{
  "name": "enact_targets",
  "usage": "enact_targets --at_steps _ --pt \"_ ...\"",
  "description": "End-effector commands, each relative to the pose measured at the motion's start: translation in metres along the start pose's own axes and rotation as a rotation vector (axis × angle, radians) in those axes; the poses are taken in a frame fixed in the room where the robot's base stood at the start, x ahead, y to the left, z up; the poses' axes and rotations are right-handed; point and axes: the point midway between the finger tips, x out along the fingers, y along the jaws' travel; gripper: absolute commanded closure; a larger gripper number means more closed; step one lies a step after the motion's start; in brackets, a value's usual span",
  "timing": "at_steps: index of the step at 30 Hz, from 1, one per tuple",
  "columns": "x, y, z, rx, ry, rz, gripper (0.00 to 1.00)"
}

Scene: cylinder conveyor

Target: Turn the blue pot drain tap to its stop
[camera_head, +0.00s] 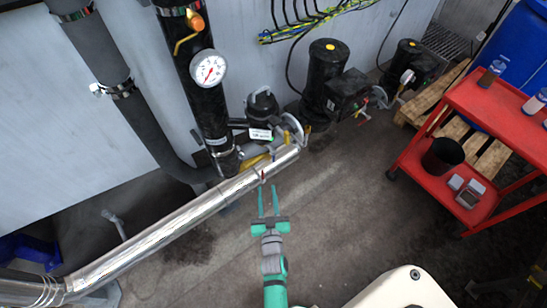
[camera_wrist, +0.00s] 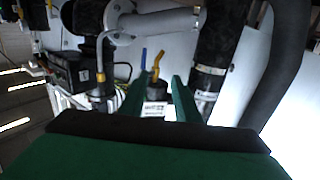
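A blue lever (camera_wrist: 143,59) stands upright in the wrist view, beside a yellow lever (camera_wrist: 157,62), just beyond my fingertips. I cannot make out the blue lever in the head view, where the silver pipe may hide it. A dark pot (camera_head: 262,103) with a white label stands behind the pipe in the head view. My gripper (camera_head: 268,188) has its two green fingers apart, with nothing between them, at the near side of the pipe. In the wrist view my gripper (camera_wrist: 161,77) is open, its left fingertip near the blue lever; contact cannot be told.
The silver pipe (camera_head: 170,220) runs diagonally just beyond my fingertips. A black column with a gauge (camera_head: 208,69) and black pumps (camera_head: 325,65) stand along the wall. A red cart (camera_head: 480,120) is at right. Floor between cart and pipe is clear.

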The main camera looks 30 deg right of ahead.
Motion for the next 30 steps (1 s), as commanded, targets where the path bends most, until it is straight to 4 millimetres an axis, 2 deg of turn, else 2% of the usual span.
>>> enact_targets --at_steps 1,3,7,14,24,30 --pt "0.016 0.011 -0.001 -0.002 0.008 0.017 0.7" --pt "0.03 0.022 -0.001 -0.005 0.015 0.032 0.7" --pt "0.045 0.034 -0.001 -0.006 0.02 0.047 0.7" --pt "0.063 0.037 -0.002 -0.007 0.023 0.05 0.7" --pt "0.12 0.04 -0.003 -0.006 0.022 0.051 0.7" --pt "0.144 0.041 -0.003 -0.006 0.022 0.05 0.7"
